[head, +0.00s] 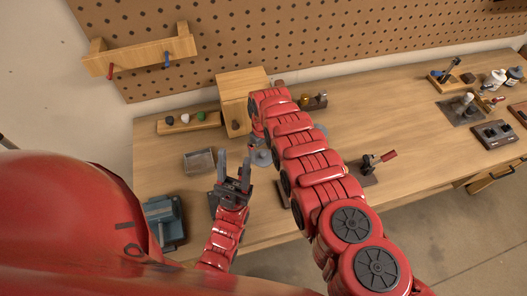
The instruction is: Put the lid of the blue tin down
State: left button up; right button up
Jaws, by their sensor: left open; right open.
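My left gripper (233,176) is open and empty, its dark fingers pointing up over the front left of the bench. My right arm reaches across the middle, and its wrist bends down beside the wooden box. My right gripper (259,143) is mostly hidden by that arm. A small round grey-blue piece (262,158) shows just below it; I cannot tell whether it is the lid or whether they touch. Another bluish piece (320,130) peeks out right of the arm, perhaps part of the blue tin. I cannot clearly identify the tin or its lid.
A wooden box (243,93) stands at the back. A rack with several knobs (187,122), a clear tray (199,162) and a blue-grey vise (162,218) are at left. A red-handled clamp (372,166) is right of my arm. The bench's right middle is clear.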

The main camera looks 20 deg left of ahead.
aim_at(263, 154)
jog(key=shift+r+p, duration=0.4)
jog(key=shift+r, duration=0.55)
notch_tip(263, 154, up, 9)
jog(key=b, duration=0.3)
jog(key=shift+s, duration=0.1)
